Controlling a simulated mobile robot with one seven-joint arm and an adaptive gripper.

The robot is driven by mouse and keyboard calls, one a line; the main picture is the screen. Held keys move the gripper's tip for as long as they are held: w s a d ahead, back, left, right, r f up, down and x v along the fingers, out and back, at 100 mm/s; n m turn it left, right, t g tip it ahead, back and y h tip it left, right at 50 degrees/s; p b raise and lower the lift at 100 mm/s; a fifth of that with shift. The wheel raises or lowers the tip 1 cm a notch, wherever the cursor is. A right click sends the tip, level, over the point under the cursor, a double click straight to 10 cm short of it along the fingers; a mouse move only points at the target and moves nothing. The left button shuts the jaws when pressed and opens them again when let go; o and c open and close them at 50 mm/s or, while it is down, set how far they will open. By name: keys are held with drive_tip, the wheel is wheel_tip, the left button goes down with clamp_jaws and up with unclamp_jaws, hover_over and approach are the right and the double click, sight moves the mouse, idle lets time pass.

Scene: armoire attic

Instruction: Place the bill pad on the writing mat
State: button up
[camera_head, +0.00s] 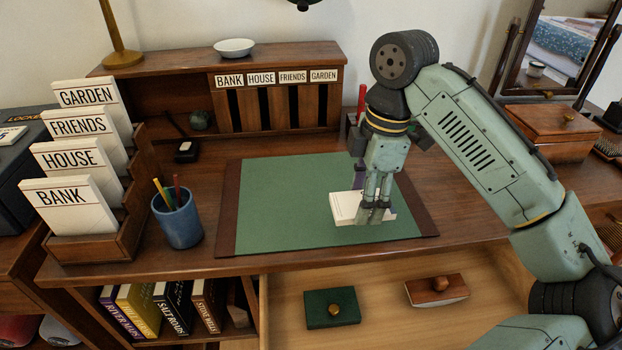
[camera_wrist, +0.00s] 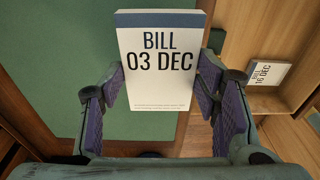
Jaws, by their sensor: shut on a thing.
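A white bill pad (camera_head: 345,208) with a blue top band is held by my gripper (camera_head: 374,212) over the right part of the green writing mat (camera_head: 283,205). In the wrist view the bill pad (camera_wrist: 158,62) reads "BILL 03 DEC". The purple-padded fingers of my gripper (camera_wrist: 160,92) are shut on its two sides. The writing mat (camera_wrist: 50,75) shows green below it, with a brown border. I cannot tell whether the pad touches the mat. Another pad (camera_wrist: 268,73), reading "BILL 16 DEC", lies in a wooden compartment at the right of the wrist view.
An open drawer (camera_head: 390,318) below the mat holds a green knobbed block (camera_head: 331,309) and a wooden rocker blotter (camera_head: 437,290). A blue pencil cup (camera_head: 178,220) and a card sorter (camera_head: 100,247) stand left of the mat. The mat's left part is clear.

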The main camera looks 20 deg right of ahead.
drive_tip(key=shift+w+d+r, duration=0.15)
drive_tip(key=shift+w+d, duration=0.05)
drive_tip(key=shift+d, duration=0.1)
drive_tip(key=p, duration=0.1)
hover_over(291, 195)
drive_tip(key=shift+s+d+f, duration=0.15)
drive_tip(key=shift+d+f, duration=0.15)
drive_tip(key=shift+f, duration=0.3)
drive_tip(key=shift+a+f, duration=0.1)
drive_tip(key=shift+f, duration=1.7)
drive_tip(key=shift+f, duration=0.2)
drive_tip(key=o, duration=1.2)
drive_tip(key=shift+r, duration=0.1)
